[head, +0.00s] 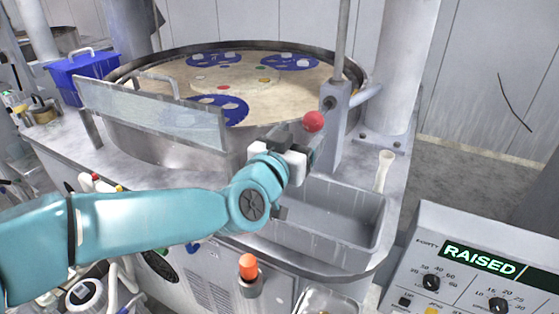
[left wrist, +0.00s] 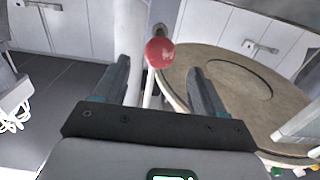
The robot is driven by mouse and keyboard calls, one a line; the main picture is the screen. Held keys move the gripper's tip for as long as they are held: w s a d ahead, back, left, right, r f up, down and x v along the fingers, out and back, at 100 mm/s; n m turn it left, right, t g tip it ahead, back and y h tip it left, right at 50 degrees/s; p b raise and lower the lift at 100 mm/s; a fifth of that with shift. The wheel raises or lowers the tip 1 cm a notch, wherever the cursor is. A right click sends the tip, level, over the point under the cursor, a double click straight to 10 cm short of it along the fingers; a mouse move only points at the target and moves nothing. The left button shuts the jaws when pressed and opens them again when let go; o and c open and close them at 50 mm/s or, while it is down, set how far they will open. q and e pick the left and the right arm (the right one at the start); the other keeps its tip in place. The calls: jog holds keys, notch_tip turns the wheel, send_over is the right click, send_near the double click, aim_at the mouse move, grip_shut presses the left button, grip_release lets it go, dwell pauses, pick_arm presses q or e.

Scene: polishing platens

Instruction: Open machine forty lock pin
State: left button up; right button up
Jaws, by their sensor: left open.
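A red ball knob (head: 313,121), which looks like the lock pin's handle, stands at the grey upright post (head: 333,130) beside the round machine. My left gripper (head: 308,147) is close to the knob, just below it in the picture. In the left wrist view, the knob (left wrist: 159,52) shows between and just beyond the two open fingers (left wrist: 161,78). I cannot tell whether a finger touches it. The knob's stem is mostly hidden. The control panel (head: 470,235) at the lower right is marked FORTY and its display reads RAISED. My right gripper is not in view.
The round platen (head: 260,88) holds blue discs behind a clear guard (head: 150,112). A grey sink basin (head: 325,222) lies below my gripper. An orange-topped knob (head: 248,266) stands at the front edge. A blue box (head: 80,75) is at the left.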

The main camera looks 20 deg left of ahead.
pick_arm(q)
jog(key=s, duration=0.9)
jog(key=shift+s+a, duration=0.15)
jog(key=shift+s, duration=0.2)
